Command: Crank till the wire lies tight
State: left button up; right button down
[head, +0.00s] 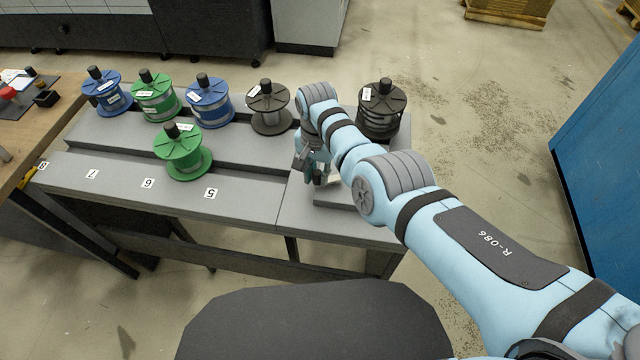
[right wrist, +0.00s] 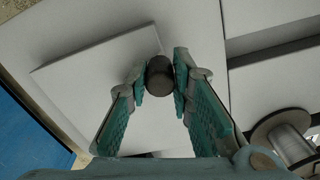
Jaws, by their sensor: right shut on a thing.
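My right gripper (head: 316,172) reaches down over the right part of the grey bench (head: 245,200). In the right wrist view its teal fingers (right wrist: 160,78) are shut on a dark round knob (right wrist: 160,72), one finger on each side. The knob is above a light grey square plate (right wrist: 100,70). I cannot tell what the knob is attached to; no crank arm shows clearly. In the head view my arm and gripper hide the knob. No loose or tight wire can be made out. My left gripper is not in view.
Blue spools (head: 210,103), green spools (head: 183,153) and a dark spool (head: 268,108) stand left of my arm. A black spool (head: 381,110) stands close behind it. A wooden table (head: 40,125) is at the left, a blue cabinet (head: 605,130) at the right.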

jog(key=m+b, duration=0.1)
jog(key=b, duration=0.1)
jog(key=w+m+b, duration=0.1)
jog(key=m+b, duration=0.1)
jog(key=shift+w+a+f, duration=0.1)
jog(key=shift+w+f, duration=0.15)
jog(key=shift+f, duration=0.05)
jog(key=shift+w+r+m+b, duration=0.3)
jog(key=shift+m+b, duration=0.7)
jog(key=shift+b, duration=0.4)
jog(key=shift+w, duration=0.1)
jog(key=c, duration=1.4)
grip_release()
notch_tip(320, 180, up, 12)
